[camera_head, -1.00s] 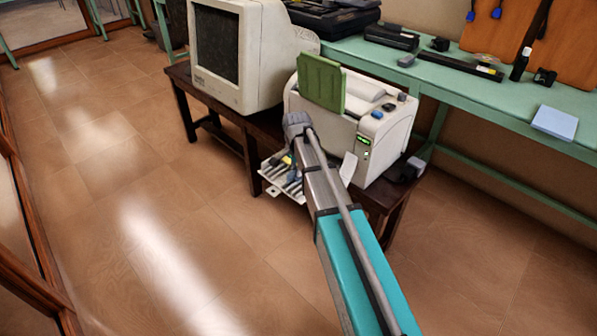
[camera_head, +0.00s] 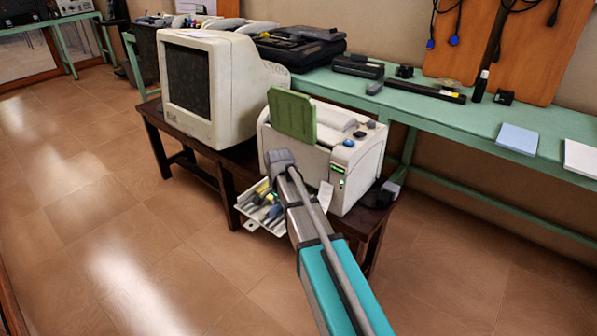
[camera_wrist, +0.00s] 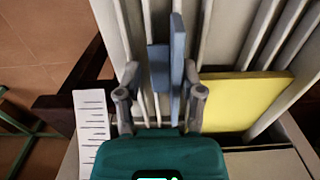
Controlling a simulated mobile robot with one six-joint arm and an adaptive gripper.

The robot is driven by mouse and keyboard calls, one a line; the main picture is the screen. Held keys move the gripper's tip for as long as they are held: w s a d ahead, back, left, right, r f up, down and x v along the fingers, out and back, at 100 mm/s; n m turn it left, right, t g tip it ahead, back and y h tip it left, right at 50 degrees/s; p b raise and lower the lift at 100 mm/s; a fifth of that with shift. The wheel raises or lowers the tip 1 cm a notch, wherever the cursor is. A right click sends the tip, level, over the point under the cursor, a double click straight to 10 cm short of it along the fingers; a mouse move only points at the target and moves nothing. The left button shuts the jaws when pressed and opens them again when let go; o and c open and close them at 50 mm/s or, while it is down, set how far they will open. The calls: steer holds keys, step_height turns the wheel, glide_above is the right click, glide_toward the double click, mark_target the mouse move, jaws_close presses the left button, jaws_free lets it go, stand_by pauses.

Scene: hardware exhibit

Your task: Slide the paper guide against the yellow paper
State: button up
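The blue paper guide (camera_wrist: 177,70) stands upright on the slotted white tray (camera_wrist: 220,35), near the middle of the wrist view. It has a tall thin plate and a squarer block on its left. My gripper (camera_wrist: 161,78) is open, with one finger on each side of the guide. The right finger is closer to it; I cannot tell whether they touch. The yellow paper (camera_wrist: 245,98) lies flat on the tray just right of the right finger, which partly hides its left edge. In the head view, the tray (camera_head: 252,222) juts from the white printer (camera_head: 320,150), and my arm hides my fingers.
A printed white paper strip (camera_wrist: 92,125) hangs left of the gripper. A beige monitor (camera_head: 205,90) stands left of the printer on a dark wooden table (camera_head: 160,125). A green bench (camera_head: 455,112) runs behind. The tiled floor in front is open.

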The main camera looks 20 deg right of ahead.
steer(key=s+d, duration=0.2)
steer(key=s, duration=0.1)
steer(key=shift+s+d, duration=0.15)
steer(key=shift+s, duration=0.1)
steer(key=shift+w+r+p, duration=0.25)
steer(key=shift+r+p, duration=0.35)
steer(key=shift+r, duration=0.05)
step_height(320, 180, up, 13)
steer(key=p, duration=1.3)
steer(key=s+r+n+p, duration=0.8)
steer(key=s+r+p, duration=0.3)
steer(key=shift+s, duration=0.3)
steer(key=shift+r, duration=0.1)
